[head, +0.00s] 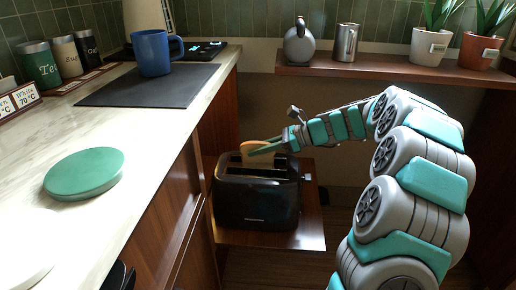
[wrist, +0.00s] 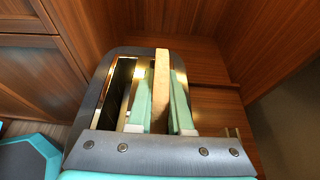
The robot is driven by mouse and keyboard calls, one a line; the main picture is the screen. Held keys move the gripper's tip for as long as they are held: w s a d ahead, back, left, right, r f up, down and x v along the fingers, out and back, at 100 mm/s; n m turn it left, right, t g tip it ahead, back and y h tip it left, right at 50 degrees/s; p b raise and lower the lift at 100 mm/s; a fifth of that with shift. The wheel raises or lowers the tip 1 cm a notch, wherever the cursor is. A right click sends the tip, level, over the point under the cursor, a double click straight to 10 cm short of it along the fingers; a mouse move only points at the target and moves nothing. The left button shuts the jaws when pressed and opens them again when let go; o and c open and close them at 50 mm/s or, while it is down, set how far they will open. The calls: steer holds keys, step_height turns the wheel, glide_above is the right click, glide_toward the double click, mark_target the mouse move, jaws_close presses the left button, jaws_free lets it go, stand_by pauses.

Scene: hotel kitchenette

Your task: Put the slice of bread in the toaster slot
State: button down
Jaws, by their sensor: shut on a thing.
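The slice of bread (head: 256,158) is upright between the fingers of my gripper (head: 264,147), at the top of the black toaster (head: 256,203). In the wrist view, the bread (wrist: 162,75) shows edge-on as a thin tan strip between the two green fingers of my gripper (wrist: 160,108). The toaster's rim (wrist: 104,72) surrounds them there. One dark slot (wrist: 118,90) shows empty to the left of the fingers. The bread and fingers cover the other slot. The bread's lower edge is hidden, so I cannot tell whether it is inside the slot.
The toaster stands on a low wooden shelf (head: 310,232) beside the counter (head: 150,120). The counter holds a green disc (head: 85,173), a blue mug (head: 153,52) and canisters (head: 65,57). A wall shelf (head: 385,66) behind bears a kettle (head: 300,45), a metal pitcher (head: 345,42) and potted plants (head: 431,46).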

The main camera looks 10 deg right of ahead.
steer(key=c, duration=0.8)
jaws_free()
steer(key=shift+o, duration=0.2)
steer(key=shift+d, duration=0.1)
steer(key=v, duration=0.7)
steer(key=shift+d+r, duration=0.2)
steer(key=shift+d, duration=0.05)
steer(key=shift+s, duration=0.15)
